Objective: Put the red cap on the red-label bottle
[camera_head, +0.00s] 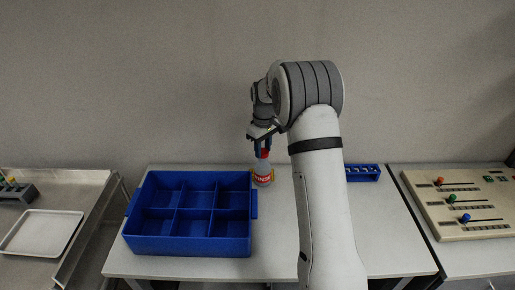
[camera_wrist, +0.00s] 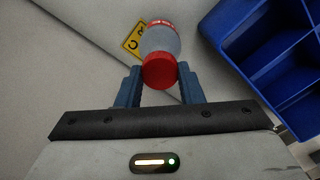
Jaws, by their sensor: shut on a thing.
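The red cap (camera_wrist: 159,71) is between the two blue fingertips of my gripper (camera_wrist: 159,82), which is shut on it. In the head view my gripper (camera_head: 262,152) points down over the bottle. The bottle with the red label (camera_head: 262,178) stands upright on the table, just right of the blue crate. In the wrist view the translucent bottle body (camera_wrist: 160,42) lies directly behind the cap, in line with it. The cap hides the bottle's neck, so I cannot tell whether it is seated on the neck or just above it.
A blue divided crate (camera_head: 188,246) stands close left of the bottle. A blue rack (camera_head: 363,173) is behind my arm on the right. A control panel (camera_head: 465,205) and a tray (camera_head: 40,233) are on side tables.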

